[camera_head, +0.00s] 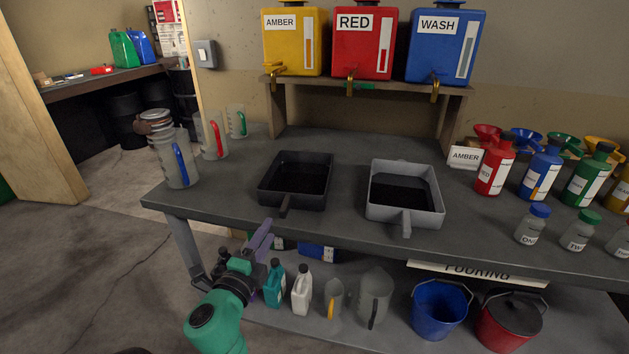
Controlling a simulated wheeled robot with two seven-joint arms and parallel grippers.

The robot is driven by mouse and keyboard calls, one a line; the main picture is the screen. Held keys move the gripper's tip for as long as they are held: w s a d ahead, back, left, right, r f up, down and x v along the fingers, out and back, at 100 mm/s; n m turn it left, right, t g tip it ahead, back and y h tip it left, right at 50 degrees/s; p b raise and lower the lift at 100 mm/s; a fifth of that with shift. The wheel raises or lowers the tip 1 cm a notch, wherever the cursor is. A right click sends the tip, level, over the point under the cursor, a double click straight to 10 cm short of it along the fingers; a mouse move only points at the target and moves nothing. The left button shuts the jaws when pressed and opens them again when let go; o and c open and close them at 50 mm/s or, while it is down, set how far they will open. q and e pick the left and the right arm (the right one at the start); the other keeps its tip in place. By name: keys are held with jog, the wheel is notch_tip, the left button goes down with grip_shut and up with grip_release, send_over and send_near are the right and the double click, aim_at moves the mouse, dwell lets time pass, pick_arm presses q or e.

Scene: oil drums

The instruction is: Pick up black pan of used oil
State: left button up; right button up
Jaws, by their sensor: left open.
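A black pan (296,182) with dark oil in it sits on the dark workbench, left of centre. Its short handle points to the bench's front edge. A grey pan (405,193), also holding dark liquid, sits to its right with its handle toward the front. My left gripper (263,240), with purple fingers on a green arm, is open and empty. It is in front of the bench edge, below and left of the black pan's handle, apart from it. My right gripper is not in view.
The workbench (240,168) has clear top between the pans and the jugs (177,160) at left. Amber, red and wash tanks (364,42) stand on a rack behind. Labelled bottles (541,168) crowd the right. Containers and buckets (438,308) fill the lower shelf.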

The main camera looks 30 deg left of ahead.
aim_at(286, 201)
pick_arm(q)
jog(key=p+x, duration=0.2)
jog(key=x, duration=0.9)
jog(key=shift+w+d+r, duration=0.1)
jog(key=shift+w+d, duration=0.05)
jog(key=shift+w, duration=0.2)
jog(key=shift+s, duration=0.1)
grip_shut()
dwell(0.5)
